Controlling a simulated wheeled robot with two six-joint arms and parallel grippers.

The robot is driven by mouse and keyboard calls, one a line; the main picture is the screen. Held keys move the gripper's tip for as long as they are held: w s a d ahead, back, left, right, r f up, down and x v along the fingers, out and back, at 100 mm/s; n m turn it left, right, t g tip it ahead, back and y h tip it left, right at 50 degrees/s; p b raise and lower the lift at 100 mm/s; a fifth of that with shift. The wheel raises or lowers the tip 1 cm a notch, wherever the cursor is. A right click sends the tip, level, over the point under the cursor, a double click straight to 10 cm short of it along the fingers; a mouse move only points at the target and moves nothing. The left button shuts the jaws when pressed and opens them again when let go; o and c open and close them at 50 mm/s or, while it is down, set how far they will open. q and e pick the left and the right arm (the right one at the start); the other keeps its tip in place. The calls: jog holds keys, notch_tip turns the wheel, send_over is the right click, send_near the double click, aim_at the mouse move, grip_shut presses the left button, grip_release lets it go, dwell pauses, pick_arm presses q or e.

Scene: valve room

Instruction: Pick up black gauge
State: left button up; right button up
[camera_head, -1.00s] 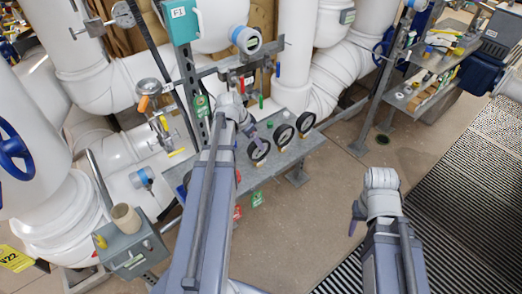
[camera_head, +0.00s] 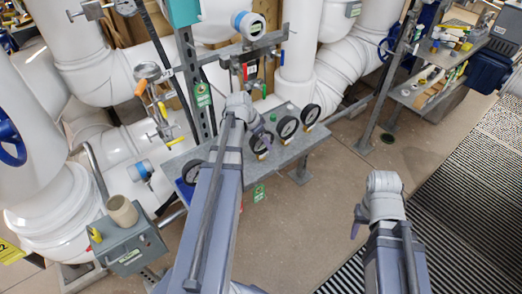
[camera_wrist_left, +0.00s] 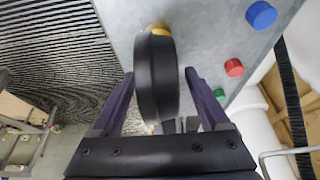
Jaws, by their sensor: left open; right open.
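A row of round black gauges with white faces stands on a grey metal bench (camera_head: 293,152). In the head view they include a right gauge (camera_head: 310,114), a middle gauge (camera_head: 287,127) and one by my left gripper (camera_head: 264,138), which partly covers it. Another gauge (camera_head: 191,172) is at the left, partly behind my left arm. In the left wrist view a black gauge (camera_wrist_left: 157,75) is edge-on between the open purple fingers of my left gripper (camera_wrist_left: 160,100). Both fingers look apart from it. My right gripper (camera_head: 357,220) is open and empty over the floor.
A yellow piece (camera_wrist_left: 157,28) sits at the gauge's far end. Blue (camera_wrist_left: 261,15), red (camera_wrist_left: 234,68) and green knobs are on the bench beside it. White pipes and a grey post (camera_head: 195,85) stand behind. The floor to the right (camera_head: 325,200) is clear.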

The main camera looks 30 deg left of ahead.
pick_arm(q)
jog(key=shift+b+x, duration=0.55)
jog(key=shift+x, duration=0.55)
pick_arm(e)
jog(key=shift+f, duration=0.9)
pick_arm(q)
jog(key=shift+r, duration=0.1)
grip_shut()
pick_arm(e)
jog(key=shift+r, duration=0.1)
pick_arm(q)
notch_tip(320, 180, up, 10)
jog(key=p, duration=1)
pick_arm(e)
notch_tip(320, 180, up, 10)
